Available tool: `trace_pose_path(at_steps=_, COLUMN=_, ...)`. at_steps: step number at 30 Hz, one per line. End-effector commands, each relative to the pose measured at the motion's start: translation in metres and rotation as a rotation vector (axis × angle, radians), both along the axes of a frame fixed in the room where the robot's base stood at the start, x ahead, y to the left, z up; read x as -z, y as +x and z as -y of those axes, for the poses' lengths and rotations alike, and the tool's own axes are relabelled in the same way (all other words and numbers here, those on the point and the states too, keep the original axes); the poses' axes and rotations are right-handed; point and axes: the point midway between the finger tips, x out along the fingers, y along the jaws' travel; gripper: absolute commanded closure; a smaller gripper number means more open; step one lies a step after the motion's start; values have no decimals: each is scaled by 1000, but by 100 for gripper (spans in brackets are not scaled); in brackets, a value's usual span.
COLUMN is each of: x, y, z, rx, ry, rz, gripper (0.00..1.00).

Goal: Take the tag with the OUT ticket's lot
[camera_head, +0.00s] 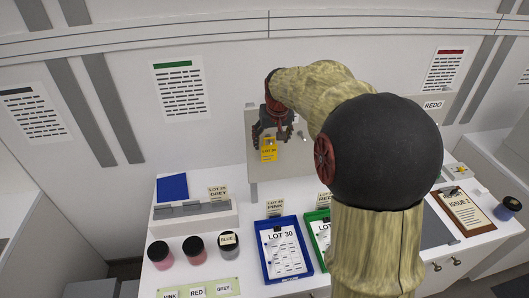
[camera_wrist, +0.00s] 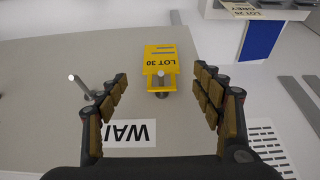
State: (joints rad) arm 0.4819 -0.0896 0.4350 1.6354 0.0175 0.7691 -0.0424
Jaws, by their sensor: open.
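A yellow tag reading LOT 30 (camera_head: 269,154) hangs on a peg of an upright grey board (camera_head: 252,176). In the wrist view the tag (camera_wrist: 160,60) lies ahead between the finger pads, upside down, with the peg through its lower part. My gripper (camera_head: 271,136) is open in front of the board; in the wrist view its fingers (camera_wrist: 161,76) stand apart on both sides of the tag, with gaps. A blue tray (camera_head: 264,262) holds a white LOT 30 sheet (camera_head: 283,252). My arm hides part of a green tray (camera_head: 312,228). I cannot read the word OUT anywhere.
A bare peg (camera_wrist: 82,88) stands left of the tag in the wrist view, near a partly hidden label starting WAI (camera_wrist: 128,134). Several dark-lidded jars (camera_head: 194,250) stand at the counter's left. A clipboard reading ISSUE (camera_head: 464,212) lies right. My arm hides the counter's middle.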

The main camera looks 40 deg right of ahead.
Motion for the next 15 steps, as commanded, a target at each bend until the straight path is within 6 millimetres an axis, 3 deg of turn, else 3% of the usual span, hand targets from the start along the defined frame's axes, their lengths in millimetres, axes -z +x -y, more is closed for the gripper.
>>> trace_pose_path(at_steps=15, x=55, y=20, z=8, rx=0, ry=0, rz=0, gripper=33)
